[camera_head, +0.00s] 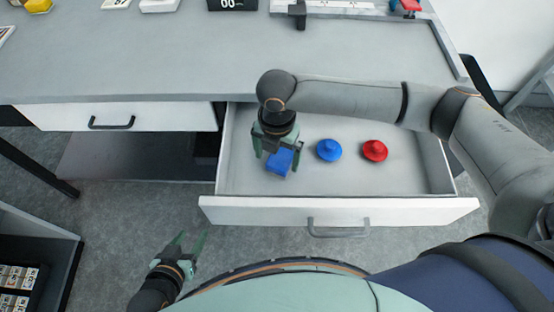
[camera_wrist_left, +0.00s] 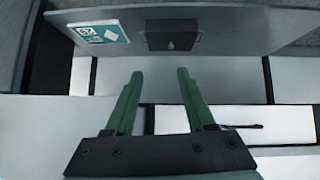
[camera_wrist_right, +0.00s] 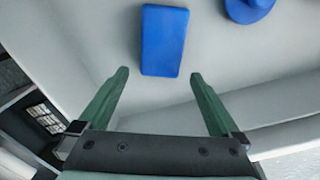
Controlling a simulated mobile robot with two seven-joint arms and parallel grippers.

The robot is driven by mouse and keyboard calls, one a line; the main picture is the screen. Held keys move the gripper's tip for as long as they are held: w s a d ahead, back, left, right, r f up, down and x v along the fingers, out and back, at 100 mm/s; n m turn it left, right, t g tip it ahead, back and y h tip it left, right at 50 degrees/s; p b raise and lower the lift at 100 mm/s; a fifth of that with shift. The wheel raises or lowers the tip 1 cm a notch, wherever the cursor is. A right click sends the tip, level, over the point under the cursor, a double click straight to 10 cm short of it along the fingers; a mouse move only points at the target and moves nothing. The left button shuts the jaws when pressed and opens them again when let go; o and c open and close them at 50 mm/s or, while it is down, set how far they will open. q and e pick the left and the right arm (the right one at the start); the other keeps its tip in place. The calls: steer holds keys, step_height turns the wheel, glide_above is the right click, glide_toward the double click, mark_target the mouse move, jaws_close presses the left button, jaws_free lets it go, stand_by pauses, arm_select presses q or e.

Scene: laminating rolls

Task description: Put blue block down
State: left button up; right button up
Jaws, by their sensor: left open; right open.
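The blue block (camera_head: 279,162) lies in the open drawer (camera_head: 240,183), near its left side. It also shows in the right wrist view (camera_wrist_right: 164,40), flat on the drawer floor, just beyond the fingertips. My right gripper (camera_head: 279,150) reaches down into the drawer over the block. In the right wrist view (camera_wrist_right: 158,75) its fingers are spread wide and empty, and the block lies apart from them. My left gripper (camera_head: 190,243) is open and empty over the floor, left of the drawer. The left wrist view (camera_wrist_left: 158,75) shows nothing between its fingers.
A blue round knobbed piece (camera_head: 329,150) and a red one (camera_head: 375,150) sit in the drawer right of the block. The drawer front (camera_head: 340,211) and side walls stand around them. The desk top (camera_head: 180,60) above is mostly clear. A closed drawer (camera_head: 110,117) is at left.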

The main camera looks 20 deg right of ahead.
mark_target(277, 165)
step_height(277, 165, up, 8)
steer(key=p, duration=0.1)
steer(key=shift+r, duration=0.2)
